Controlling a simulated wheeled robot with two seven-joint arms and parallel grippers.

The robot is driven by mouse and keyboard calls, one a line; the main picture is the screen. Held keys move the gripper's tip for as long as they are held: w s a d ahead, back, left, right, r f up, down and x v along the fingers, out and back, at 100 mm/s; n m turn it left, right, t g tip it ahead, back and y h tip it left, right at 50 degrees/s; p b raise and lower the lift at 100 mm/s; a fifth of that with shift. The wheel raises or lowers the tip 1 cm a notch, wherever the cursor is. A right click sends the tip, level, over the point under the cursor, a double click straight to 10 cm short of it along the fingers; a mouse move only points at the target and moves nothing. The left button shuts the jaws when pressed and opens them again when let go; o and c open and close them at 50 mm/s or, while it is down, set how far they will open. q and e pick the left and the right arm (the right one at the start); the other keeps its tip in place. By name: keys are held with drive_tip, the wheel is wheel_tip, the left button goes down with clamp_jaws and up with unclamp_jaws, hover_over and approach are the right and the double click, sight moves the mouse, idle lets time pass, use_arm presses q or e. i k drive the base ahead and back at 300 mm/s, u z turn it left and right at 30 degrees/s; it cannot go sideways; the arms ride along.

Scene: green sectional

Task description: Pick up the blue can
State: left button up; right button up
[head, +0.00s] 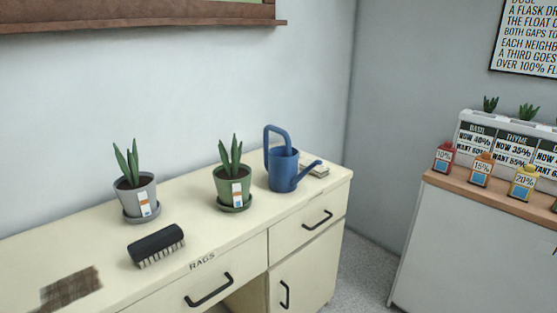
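The blue can (283,169) is a watering can with a tall looped handle on its left and a spout pointing right. It stands upright on the cream cabinet top (200,233), near the back right corner. Neither of my grippers shows in the head view.
A green pot (224,191) with a plant stands just left of the can, a grey pot (149,192) farther left. A black brush (156,245) lies in front. Flasks (481,171) stand on a counter at right.

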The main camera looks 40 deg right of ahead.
sight(281, 162)
drive_tip(key=u, duration=3.2)
drive_tip(key=k, duration=1.8)
drive_tip(key=z, duration=1.6)
